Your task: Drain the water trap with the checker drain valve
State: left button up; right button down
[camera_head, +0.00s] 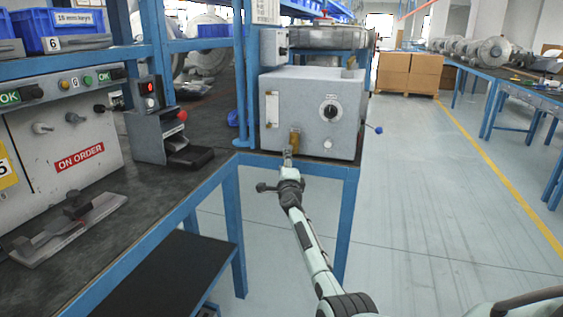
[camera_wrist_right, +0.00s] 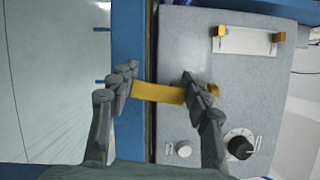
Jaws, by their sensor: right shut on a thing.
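The checker (camera_head: 312,92) is a grey box with a black dial, standing at the corner of the bench. Its brass-yellow drain valve (camera_head: 294,138) is low on the front face. In the wrist view the valve (camera_wrist_right: 158,92) shows as a yellow bar between my fingers. My right gripper (camera_head: 289,160) reaches up to it from below and is shut on it; the fingers (camera_wrist_right: 160,85) stand on either side of the bar. The fingertips partly hide the valve's ends. I cannot pick out a separate water trap. My left gripper is not in view.
A grey panel (camera_head: 60,130) with knobs and a small device with a red knob (camera_head: 165,135) stand on the left bench. A metal fixture (camera_head: 70,225) lies in front. Blue bench legs (camera_head: 232,230) are near my right arm. The floor on the right (camera_head: 440,200) is clear.

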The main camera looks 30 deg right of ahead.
jog(key=shift+f, duration=0.1)
jog(key=c, duration=0.6)
grip_release()
jog(key=shift+c, duration=0.2)
jog(key=r+v, duration=0.1)
jog(key=v, duration=1.1)
jog(key=shift+f, duration=0.4)
